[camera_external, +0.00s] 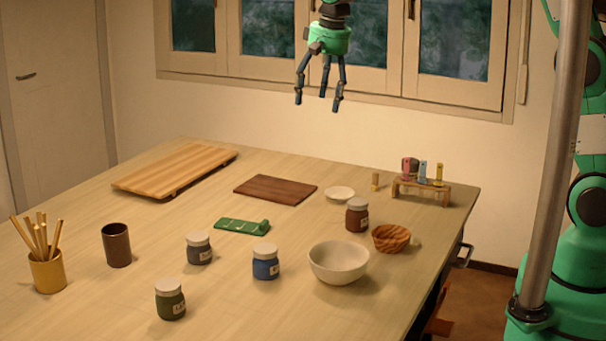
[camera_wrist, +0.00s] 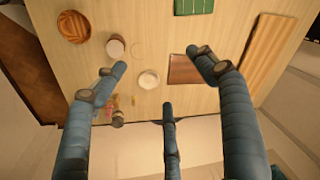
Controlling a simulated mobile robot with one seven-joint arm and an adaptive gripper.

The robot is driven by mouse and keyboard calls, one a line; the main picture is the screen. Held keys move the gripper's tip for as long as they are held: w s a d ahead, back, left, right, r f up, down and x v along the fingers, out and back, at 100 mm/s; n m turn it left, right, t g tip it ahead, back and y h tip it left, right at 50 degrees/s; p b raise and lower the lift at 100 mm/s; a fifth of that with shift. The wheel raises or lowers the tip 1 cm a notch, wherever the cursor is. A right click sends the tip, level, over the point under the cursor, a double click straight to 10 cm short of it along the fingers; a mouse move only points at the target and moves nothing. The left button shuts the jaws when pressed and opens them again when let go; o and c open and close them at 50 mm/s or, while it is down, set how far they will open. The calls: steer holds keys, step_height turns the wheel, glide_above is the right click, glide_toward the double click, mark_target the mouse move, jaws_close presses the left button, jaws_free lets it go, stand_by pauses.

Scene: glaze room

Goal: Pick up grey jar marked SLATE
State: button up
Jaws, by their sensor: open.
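The grey jar (camera_external: 199,248) with a pale lid and a small label stands upright on the table, left of the blue jar (camera_external: 265,261) and behind the dark green jar (camera_external: 170,299). Its label is too small to read. My gripper (camera_external: 320,103) hangs open and empty, high above the far side of the table in front of the window. It is well apart from the grey jar. In the wrist view the spread fingers of my gripper (camera_wrist: 165,95) show above the table, and I cannot make out the grey jar there.
A brown jar (camera_external: 357,215), a cream bowl (camera_external: 339,262), a wicker basket (camera_external: 391,238) and a green rest (camera_external: 242,226) stand nearby. A dark cup (camera_external: 116,245) and a yellow pot of sticks (camera_external: 47,271) are at left. Table is clear around the grey jar.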

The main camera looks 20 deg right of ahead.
steer(key=a+f+g+p, duration=0.1)
steer(key=a+f+p, duration=0.15)
steer(key=a, duration=0.65)
steer(key=a+f+p, duration=0.2)
steer(key=a+f, duration=0.2)
steer(key=a, duration=0.4)
steer(key=h+p, duration=0.1)
steer(key=p, duration=0.4)
glide_above(197, 235)
step_height(197, 235, down, 11)
steer(key=shift+s+f+g, duration=0.1)
steer(key=shift+s+g, duration=0.25)
steer(key=shift+g, duration=0.05)
steer(key=shift+f, duration=4.3)
steer(key=shift+f+p, duration=0.1)
steer(key=shift+p, duration=0.2)
steer(key=shift+w+f+p, duration=0.15)
steer(key=shift+f+p, duration=0.1)
steer(key=shift+f, duration=1)
steer(key=shift+w+f+p, duration=0.1)
steer(key=shift+f+p, duration=0.1)
steer(key=shift+f, duration=1.05)
